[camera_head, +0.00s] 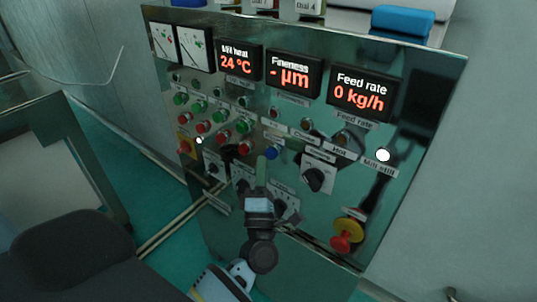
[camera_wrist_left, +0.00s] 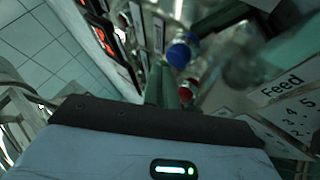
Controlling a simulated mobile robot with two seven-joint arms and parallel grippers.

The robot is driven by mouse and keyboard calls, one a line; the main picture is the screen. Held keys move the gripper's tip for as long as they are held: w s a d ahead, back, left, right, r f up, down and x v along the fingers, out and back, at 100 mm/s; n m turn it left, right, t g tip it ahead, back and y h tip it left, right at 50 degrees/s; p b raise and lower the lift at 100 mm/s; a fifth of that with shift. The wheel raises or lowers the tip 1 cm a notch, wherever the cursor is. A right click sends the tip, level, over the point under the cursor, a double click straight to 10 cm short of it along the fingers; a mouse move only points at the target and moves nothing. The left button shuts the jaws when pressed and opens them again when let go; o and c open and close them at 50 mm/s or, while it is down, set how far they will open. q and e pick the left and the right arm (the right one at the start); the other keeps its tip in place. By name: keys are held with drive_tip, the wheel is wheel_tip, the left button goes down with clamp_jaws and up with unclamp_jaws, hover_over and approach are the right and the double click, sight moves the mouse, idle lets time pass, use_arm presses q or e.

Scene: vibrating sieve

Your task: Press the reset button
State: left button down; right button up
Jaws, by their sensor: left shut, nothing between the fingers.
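The control panel (camera_head: 408,205) stands tilted in front of me in the head view. A blue button (camera_head: 271,153) sits at the lower middle of it; I cannot read a label that marks it as reset. The blue button also shows near the top in the left wrist view (camera_wrist_left: 182,51). My left gripper (camera_head: 261,166) is shut and empty, its tips just left of and below the blue button in the head view. In the wrist view its green fingers (camera_wrist_left: 160,85) point up toward the panel. I cannot tell whether they touch it. My right gripper is not in view.
Green and red buttons (camera_head: 222,137) fill the panel's left side. Black rotary knobs (camera_head: 314,179) and a red and yellow emergency stop (camera_head: 346,236) sit around and below. Displays (camera_head: 359,94) line the top. A "Feed" dial plate (camera_wrist_left: 292,100) is close on the right in the wrist view.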

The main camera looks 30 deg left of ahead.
use_arm(q)
drive_tip(key=shift+s, duration=0.25)
drive_tip(key=shift+s+a+p, duration=0.15)
drive_tip(key=shift+s+p, duration=0.1)
drive_tip(key=shift+s, duration=0.95)
drive_tip(key=shift+s+a+p, duration=0.1)
drive_tip(key=shift+s+p, duration=0.1)
drive_tip(key=shift+s, duration=1)
